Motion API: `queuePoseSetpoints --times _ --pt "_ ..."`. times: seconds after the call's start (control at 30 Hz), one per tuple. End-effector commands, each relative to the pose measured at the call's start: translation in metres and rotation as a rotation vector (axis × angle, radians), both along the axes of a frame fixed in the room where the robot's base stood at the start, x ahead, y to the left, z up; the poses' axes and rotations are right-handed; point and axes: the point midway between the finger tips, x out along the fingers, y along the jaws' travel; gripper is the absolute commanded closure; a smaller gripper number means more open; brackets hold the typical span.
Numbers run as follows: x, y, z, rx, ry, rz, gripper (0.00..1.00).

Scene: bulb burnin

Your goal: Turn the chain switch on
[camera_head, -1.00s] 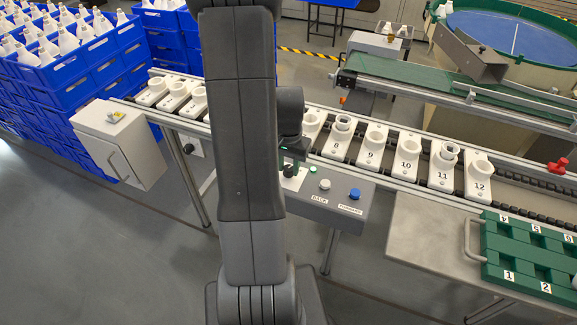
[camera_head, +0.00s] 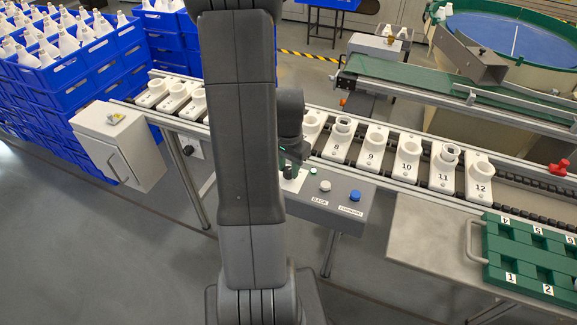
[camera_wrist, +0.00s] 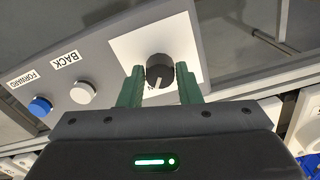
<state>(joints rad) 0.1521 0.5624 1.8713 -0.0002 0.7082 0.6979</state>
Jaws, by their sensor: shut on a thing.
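The chain switch is a black rotary knob (camera_wrist: 160,70) on a white plate (camera_wrist: 128,48) of the grey control box. In the wrist view my gripper (camera_wrist: 160,84) has its green fingers on either side of the knob, shut on it. A light line on the knob points toward my gripper. In the head view the knob (camera_head: 289,172) shows just under my gripper (camera_head: 290,163), partly hidden by my arm. The ON and OFF marks cannot be read.
A white BACK button (camera_wrist: 82,92) and a blue FORWARD button (camera_wrist: 40,106) sit beside the knob on the same box. Behind it runs the conveyor with numbered white holders (camera_head: 372,145). A green tray (camera_head: 520,262) lies on the table at right.

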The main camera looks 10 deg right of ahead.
Motion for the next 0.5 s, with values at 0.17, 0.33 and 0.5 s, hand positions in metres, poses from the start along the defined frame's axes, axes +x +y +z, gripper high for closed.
queuePoseSetpoints --times 0.17,0.33,0.5 --pt "0.0003 0.0000 0.0004 0.000 -0.001 0.000 0.48" --pt "0.0001 0.0000 0.0002 0.001 -0.001 0.000 0.48" --pt "0.0008 -0.0001 0.0062 -0.001 -0.003 0.000 0.48"
